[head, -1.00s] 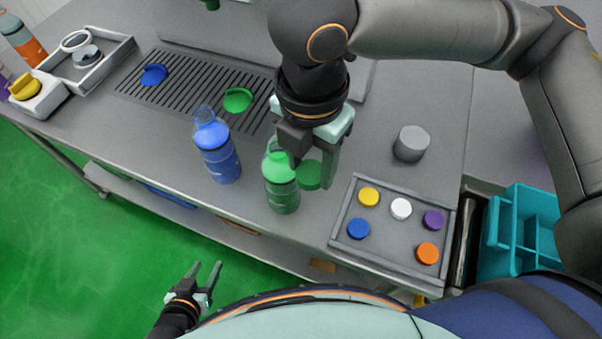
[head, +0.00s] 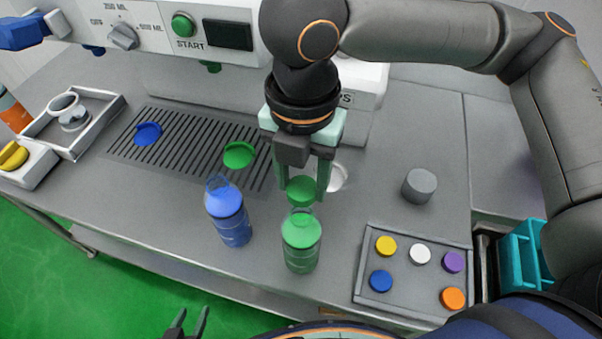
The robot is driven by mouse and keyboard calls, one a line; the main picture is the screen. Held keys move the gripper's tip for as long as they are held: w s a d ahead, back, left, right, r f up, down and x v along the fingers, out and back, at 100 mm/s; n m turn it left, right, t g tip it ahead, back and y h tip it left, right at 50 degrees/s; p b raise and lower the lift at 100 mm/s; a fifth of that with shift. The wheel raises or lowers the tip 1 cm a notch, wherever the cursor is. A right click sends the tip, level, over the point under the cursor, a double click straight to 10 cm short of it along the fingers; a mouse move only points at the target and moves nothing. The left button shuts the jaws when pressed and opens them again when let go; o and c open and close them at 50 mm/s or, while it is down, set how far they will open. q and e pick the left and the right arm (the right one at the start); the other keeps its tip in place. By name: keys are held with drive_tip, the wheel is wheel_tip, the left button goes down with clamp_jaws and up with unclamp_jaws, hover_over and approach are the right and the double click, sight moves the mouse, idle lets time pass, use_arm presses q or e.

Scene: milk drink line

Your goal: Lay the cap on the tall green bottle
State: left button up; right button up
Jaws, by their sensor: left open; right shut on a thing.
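The green bottle (head: 301,248) stands upright near the front edge of the counter, its clear neck open at the top. My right gripper (head: 303,184) points down just behind and above the neck, shut on a green cap (head: 301,191). In the picture the cap shows right at the top of the neck; I cannot tell whether they touch. My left gripper (head: 188,324) is open and empty at the bottom edge, off the counter, only its fingertips showing.
A blue bottle (head: 231,220) stands just left of the green one. A tray (head: 365,262) of several colored caps lies right. A grey cylinder (head: 419,186) stands behind it. The dispenser (head: 160,40) and drip grate (head: 190,150) are at the back.

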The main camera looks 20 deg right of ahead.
sight(302, 210)
drive_tip(key=shift+f, duration=0.7)
drive_tip(key=shift+f+b, duration=1)
drive_tip(key=shift+b, duration=0.1)
drive_tip(key=shift+f, duration=0.75)
drive_tip(key=o, duration=1.4)
drive_tip(key=shift+c, duration=0.2)
wheel_tip(302, 210, up, 12)
drive_tip(key=shift+r+p, duration=0.25)
drive_tip(key=shift+p, duration=0.2)
